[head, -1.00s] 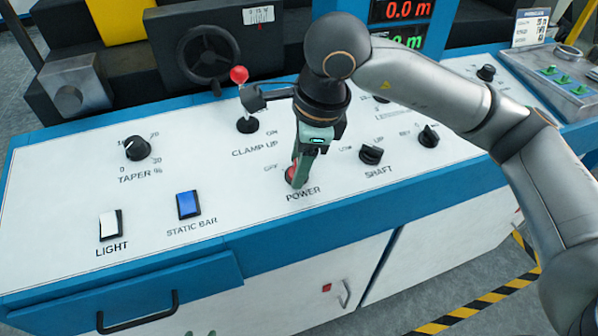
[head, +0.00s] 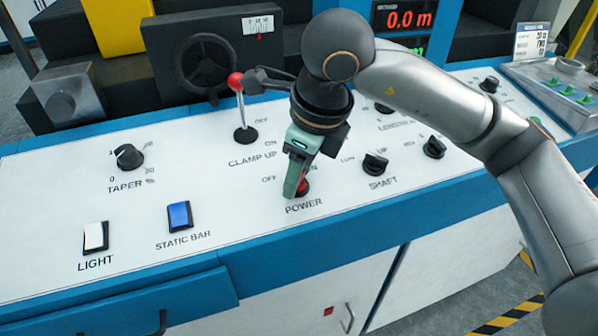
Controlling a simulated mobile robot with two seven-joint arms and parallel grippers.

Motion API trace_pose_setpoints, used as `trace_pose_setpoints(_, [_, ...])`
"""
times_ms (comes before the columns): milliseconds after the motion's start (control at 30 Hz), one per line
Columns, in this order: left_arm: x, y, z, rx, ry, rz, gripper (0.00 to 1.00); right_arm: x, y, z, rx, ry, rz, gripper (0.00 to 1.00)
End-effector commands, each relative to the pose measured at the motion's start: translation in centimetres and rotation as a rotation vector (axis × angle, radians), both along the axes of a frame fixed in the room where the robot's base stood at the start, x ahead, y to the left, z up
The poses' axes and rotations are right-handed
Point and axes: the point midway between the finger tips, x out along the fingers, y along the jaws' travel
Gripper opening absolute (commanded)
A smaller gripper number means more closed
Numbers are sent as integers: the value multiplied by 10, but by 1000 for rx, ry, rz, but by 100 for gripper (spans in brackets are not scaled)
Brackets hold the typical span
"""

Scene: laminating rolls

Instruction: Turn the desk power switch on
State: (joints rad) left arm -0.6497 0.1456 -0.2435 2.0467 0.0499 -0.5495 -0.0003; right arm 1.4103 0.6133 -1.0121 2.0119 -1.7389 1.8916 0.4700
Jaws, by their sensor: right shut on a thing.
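The power switch (head: 303,187) is a red rotary knob on a dark base on the white desk panel, above the printed word POWER. An OFF mark shows at its left, and part of a second mark shows at its right behind my gripper. My right gripper (head: 296,186) reaches down from above and is shut on the knob, with its green fingers tilted. The fingers hide much of the knob, so its exact pointing direction is hard to tell. My left gripper is not in view.
A clamp lever with a red ball (head: 235,81) stands left of my right wrist. The shaft knob (head: 375,163) is close at the right. A blue static bar switch (head: 179,216), white light switch (head: 95,236) and taper knob (head: 129,156) lie left. The panel's front strip is clear.

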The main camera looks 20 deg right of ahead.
Motion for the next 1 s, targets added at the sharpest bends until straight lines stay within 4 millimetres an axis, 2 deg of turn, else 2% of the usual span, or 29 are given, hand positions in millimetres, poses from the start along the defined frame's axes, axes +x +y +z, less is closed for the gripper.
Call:
trace_pose_setpoints(267, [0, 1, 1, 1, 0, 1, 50, 0, 0, 1, 1, -1, -5, 0])
trace_pose_setpoints(300, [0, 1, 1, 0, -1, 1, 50, 0, 0, 1, 1, -1, -5, 51])
trace_pose_setpoints(567, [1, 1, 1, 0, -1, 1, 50, 0, 0, 0, 1, 0, -3, 80])
trace_pose_setpoints(833, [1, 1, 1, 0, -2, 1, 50, 0, 0, 2, 1, -1, -2, 80])
trace_pose_setpoints(1000, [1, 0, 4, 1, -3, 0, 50, -4, -1, 20, 2, -4, -2, 80])
